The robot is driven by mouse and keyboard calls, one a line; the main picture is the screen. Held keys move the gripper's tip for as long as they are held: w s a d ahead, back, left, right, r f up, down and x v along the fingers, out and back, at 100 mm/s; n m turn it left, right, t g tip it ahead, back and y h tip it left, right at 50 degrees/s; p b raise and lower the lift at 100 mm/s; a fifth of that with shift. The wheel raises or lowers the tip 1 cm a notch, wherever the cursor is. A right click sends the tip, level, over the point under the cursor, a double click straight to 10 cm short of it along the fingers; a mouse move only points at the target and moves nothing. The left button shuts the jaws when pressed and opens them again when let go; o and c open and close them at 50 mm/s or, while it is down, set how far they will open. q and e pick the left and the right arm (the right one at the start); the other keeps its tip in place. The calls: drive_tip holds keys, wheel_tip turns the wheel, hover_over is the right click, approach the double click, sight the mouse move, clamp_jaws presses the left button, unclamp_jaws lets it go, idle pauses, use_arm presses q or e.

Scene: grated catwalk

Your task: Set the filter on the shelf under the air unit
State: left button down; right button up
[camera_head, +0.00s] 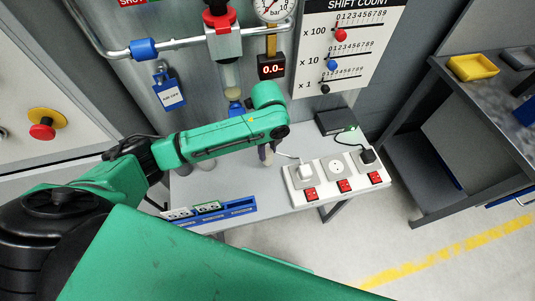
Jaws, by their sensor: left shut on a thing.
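The air unit (223,45) is on the back wall, with a red knob on top and a bowl below, a blue part under it. The pale grey shelf (238,178) lies below the air unit. My green left arm reaches in from the left, across and above the shelf. My left gripper (267,156) points down over the middle of the shelf, left of the socket strip. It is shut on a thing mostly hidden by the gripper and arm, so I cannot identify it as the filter. My right gripper is not in view.
A white socket strip (329,190) with red switches, a plug and a cable stands on the shelf's right part. A blue rack (212,213) lies at its front left; a dark box (335,121) is at the back. A grey bench (455,115) stands right.

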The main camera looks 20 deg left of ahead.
sight(268, 157)
use_arm(q)
wheel_tip(268, 157, down, 4)
drive_tip(key=shift+w+f+p, duration=0.1)
drive_tip(key=shift+p, duration=0.35)
drive_tip(key=shift+w+f+p, duration=0.2)
drive_tip(key=shift+p, duration=0.15)
drive_tip(key=shift+f, duration=0.2)
drive_tip(key=shift+c, duration=2.4)
unclamp_jaws()
